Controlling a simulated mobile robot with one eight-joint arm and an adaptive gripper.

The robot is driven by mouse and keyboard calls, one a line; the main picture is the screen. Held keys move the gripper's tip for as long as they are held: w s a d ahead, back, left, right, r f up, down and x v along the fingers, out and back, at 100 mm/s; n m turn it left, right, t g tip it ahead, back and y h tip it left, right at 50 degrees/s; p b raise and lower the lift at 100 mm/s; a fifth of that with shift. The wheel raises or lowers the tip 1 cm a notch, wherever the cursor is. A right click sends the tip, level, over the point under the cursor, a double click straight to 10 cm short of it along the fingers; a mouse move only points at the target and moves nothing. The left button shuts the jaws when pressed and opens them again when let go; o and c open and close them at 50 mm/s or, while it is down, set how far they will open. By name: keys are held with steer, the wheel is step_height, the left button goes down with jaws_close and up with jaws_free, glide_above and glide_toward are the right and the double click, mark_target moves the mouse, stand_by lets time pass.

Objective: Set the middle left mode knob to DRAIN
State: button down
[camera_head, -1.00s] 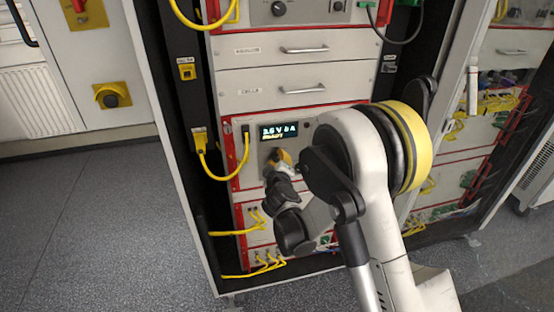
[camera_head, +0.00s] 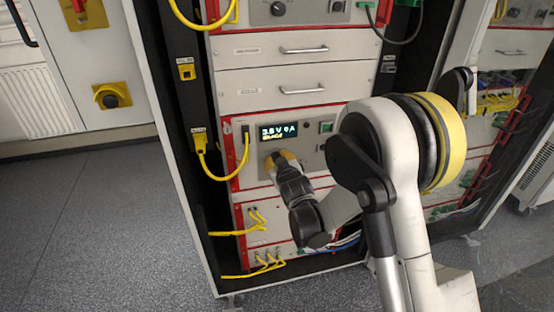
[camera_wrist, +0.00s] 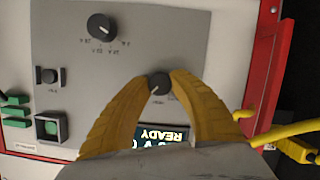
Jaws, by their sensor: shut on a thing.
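The mode knob (camera_wrist: 159,85) is a small dark round knob on the grey panel, with a pale pointer line and tiny markings I cannot read. My gripper (camera_wrist: 160,82) has its two yellow fingers closed around the knob, one on each side. In the head view my gripper (camera_head: 283,160) is against the panel just below the display (camera_head: 279,132) and hides the knob there. The display shows about "3.8 V 0 A" above a small yellow line. In the wrist view the display (camera_wrist: 160,136) is upside down, partly covered, and reads READY.
A yellow cable (camera_head: 242,165) loops left of the display. Drawers with handles (camera_head: 304,50) are above. Floor at left is clear.

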stand_by(0.4)
steer(key=c, duration=1.1)
jaws_free()
steer(key=v, duration=1.2)
steer(key=shift+d, duration=0.1)
